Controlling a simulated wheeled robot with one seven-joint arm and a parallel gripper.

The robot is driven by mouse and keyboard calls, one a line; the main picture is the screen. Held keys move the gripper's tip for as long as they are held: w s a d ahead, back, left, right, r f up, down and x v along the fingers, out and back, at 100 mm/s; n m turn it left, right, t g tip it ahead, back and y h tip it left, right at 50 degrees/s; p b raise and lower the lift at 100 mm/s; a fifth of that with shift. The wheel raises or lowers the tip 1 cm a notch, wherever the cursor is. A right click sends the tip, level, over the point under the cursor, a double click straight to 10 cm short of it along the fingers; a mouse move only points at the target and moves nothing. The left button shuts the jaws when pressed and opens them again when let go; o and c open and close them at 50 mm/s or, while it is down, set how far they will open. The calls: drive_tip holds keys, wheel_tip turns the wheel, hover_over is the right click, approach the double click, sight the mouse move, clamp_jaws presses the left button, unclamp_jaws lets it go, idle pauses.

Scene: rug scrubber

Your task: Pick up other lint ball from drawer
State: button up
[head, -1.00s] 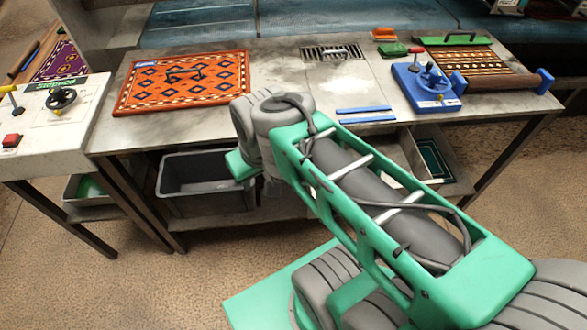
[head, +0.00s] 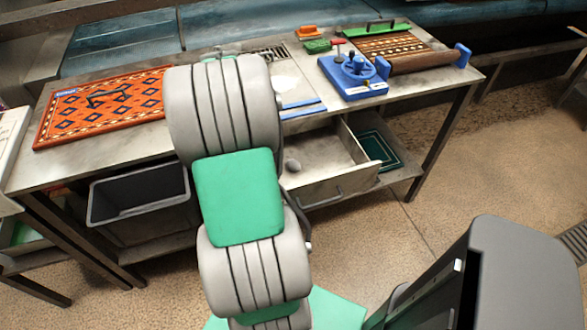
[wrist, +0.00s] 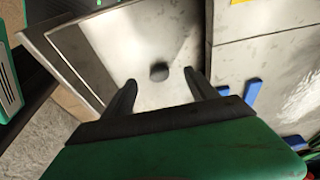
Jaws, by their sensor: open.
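The drawer (head: 325,158) is pulled out under the table, right of my arm in the head view. A small grey lint ball (head: 293,166) lies on the drawer's floor. In the wrist view the lint ball (wrist: 159,72) shows on the drawer floor (wrist: 150,35), beyond and between my fingertips. My gripper (wrist: 156,82) is open and empty, its dark fingers pointing toward the ball. I cannot tell the gap between them and the ball. In the head view my arm hides the gripper.
A grey bin (head: 140,205) stands on the shelf left of the drawer. The tabletop holds an orange patterned rug (head: 105,105), blue strips (head: 302,108), a blue device (head: 352,78), and red and green brushes (head: 312,38). A green-bordered tray (head: 378,148) lies right of the drawer.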

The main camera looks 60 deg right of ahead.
sight(293, 162)
drive_tip(key=s+d+f, duration=0.1)
drive_tip(key=f, duration=0.2)
drive_tip(key=s+d+f+m, duration=0.1)
drive_tip(key=s+f, duration=0.1)
drive_tip(key=s+d+f+m, duration=0.1)
drive_tip(key=f, duration=0.2)
drive_tip(key=shift+s+d+f+p, duration=0.1)
drive_tip(key=shift+s+f+p, duration=0.2)
drive_tip(key=shift+p, duration=0.05)
drive_tip(key=c, duration=1.4)
drive_tip(key=shift+r, duration=0.15)
